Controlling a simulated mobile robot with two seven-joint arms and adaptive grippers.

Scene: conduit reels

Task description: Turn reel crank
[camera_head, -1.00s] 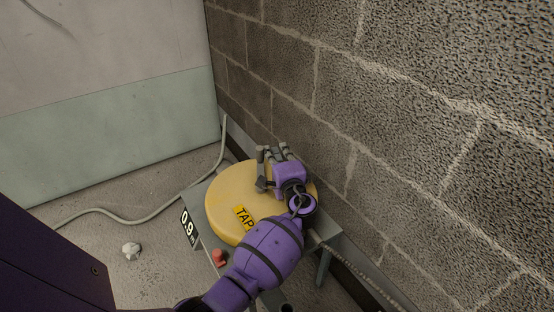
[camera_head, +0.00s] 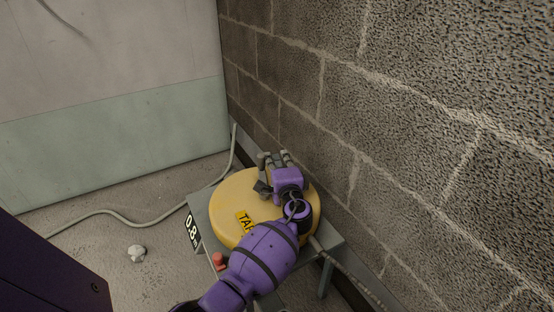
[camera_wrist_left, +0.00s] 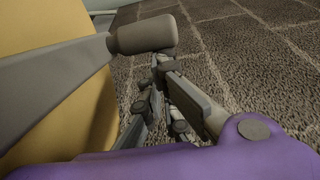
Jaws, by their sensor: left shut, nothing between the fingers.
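A yellow round reel (camera_head: 232,205) lies flat on a grey stand (camera_head: 203,212) by the wall, with a "TAP..." label partly covered by my arm. My left gripper (camera_head: 268,168) is over the far right part of the reel, its fingers shut and empty. In the left wrist view the grey crank arm (camera_wrist_left: 50,90) crosses in front of the yellow reel and ends in a rounded handle (camera_wrist_left: 145,35). The shut fingers (camera_wrist_left: 165,85) are close beside this handle; I cannot tell whether they touch it. The crank is hidden in the head view. My right gripper is out of view.
A block wall (camera_head: 420,130) rises close on the right. A grey conduit (camera_head: 110,212) runs across the floor, near a small pale lump (camera_head: 136,253).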

